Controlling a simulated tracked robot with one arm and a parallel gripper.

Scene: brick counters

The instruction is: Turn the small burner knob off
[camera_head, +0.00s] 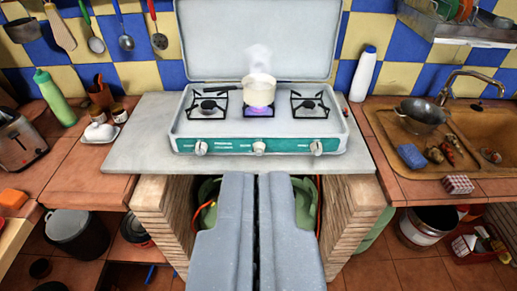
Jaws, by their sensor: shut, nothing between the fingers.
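A camping stove (350,139) with an open lid stands on the grey slab. Its teal front panel carries three pale knobs: left (200,148), middle (259,148) and right (316,148). A small cream pot (259,92) steams on the middle burner, with a bluish-purple flame (258,112) under it. The left burner (208,105) and right burner (310,105) are bare and show no flame. How far each knob is turned is too small to tell. My gripper (256,174) is shut and empty, its tips just below the middle knob in the picture, apparently short of the stove.
The grey slab (138,150) is clear left of the stove. A white butter dish (100,131) and green bottle (54,97) stand further left. A white bottle (363,73) stands right of the lid, near the sink (482,108). Brick pillars (356,205) flank the space below.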

